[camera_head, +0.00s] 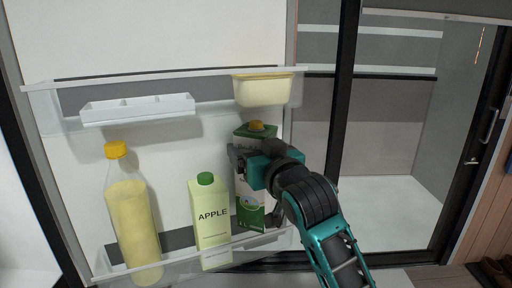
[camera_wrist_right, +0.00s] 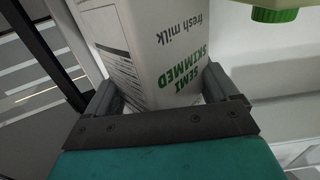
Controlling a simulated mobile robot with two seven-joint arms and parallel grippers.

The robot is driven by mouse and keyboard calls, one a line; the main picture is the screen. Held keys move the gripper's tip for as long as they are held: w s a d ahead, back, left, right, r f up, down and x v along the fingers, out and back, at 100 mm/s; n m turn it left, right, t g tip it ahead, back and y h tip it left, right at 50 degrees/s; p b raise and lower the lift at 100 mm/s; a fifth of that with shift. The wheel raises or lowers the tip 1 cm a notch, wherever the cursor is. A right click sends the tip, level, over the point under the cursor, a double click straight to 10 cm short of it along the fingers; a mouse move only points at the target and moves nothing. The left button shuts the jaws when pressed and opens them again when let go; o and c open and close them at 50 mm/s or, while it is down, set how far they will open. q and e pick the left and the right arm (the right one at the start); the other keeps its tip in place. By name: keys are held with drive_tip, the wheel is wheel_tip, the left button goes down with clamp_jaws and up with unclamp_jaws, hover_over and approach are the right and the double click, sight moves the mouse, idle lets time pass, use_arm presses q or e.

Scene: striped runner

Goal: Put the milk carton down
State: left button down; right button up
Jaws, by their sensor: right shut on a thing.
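The milk carton (camera_head: 254,207) is green and white with a yellow cap. It stands roughly upright in the fridge door's lower shelf (camera_head: 270,240), at its right end. My right gripper (camera_head: 236,160) is shut on the carton's upper part. In the right wrist view the carton (camera_wrist_right: 160,45) reads "fresh milk" and "semi skimmed", and the gripper's fingers (camera_wrist_right: 160,90) lie on both its sides. Whether the carton's base touches the shelf floor is hard to tell. My left gripper is not in view.
An apple juice carton (camera_head: 210,225) with a green cap stands just left of the milk. A yellow-capped bottle (camera_head: 134,220) is further left. A white tray (camera_head: 138,108) and a yellow tub (camera_head: 263,90) are on the upper shelf. A dark door frame (camera_head: 345,90) rises at right.

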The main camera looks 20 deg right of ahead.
drive_tip(key=shift+f, duration=0.2)
drive_tip(key=o, duration=1.7)
